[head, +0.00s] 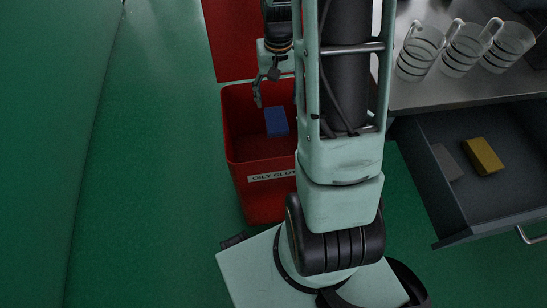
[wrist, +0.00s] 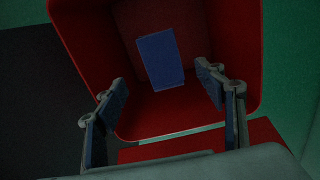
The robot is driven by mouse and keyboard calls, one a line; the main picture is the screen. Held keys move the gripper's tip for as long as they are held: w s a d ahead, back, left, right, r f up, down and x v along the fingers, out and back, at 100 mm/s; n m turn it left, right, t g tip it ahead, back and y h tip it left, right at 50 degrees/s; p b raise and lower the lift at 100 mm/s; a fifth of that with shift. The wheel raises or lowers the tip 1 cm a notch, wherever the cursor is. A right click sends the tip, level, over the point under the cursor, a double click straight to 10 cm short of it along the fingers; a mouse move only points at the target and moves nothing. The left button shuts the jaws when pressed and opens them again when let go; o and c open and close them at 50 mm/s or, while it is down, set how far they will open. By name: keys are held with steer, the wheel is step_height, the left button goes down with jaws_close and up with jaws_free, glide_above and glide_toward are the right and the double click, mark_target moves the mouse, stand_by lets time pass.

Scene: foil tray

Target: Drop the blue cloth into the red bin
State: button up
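The blue cloth (head: 277,121) is a small folded block inside the red bin (head: 238,148), which bears a label reading "OILY CLOT", its end hidden by my arm. In the wrist view the blue cloth (wrist: 161,59) lies within the walls of the red bin (wrist: 78,38), apart from my fingers. My gripper (wrist: 160,105) is open and empty, with its two fingers spread wide at the bin's near side. In the head view my gripper (head: 264,88) is over the bin's far part, partly hidden by my arm.
An open grey drawer (head: 440,205) at the right holds a yellow block (head: 484,156) and a grey block (head: 447,161). The green floor (head: 150,150) at the left is clear.

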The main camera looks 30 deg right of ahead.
steer(key=shift+r, duration=0.15)
step_height(320, 180, up, 12)
steer(key=shift+f, duration=0.1)
stand_by(0.5)
stand_by(0.3)
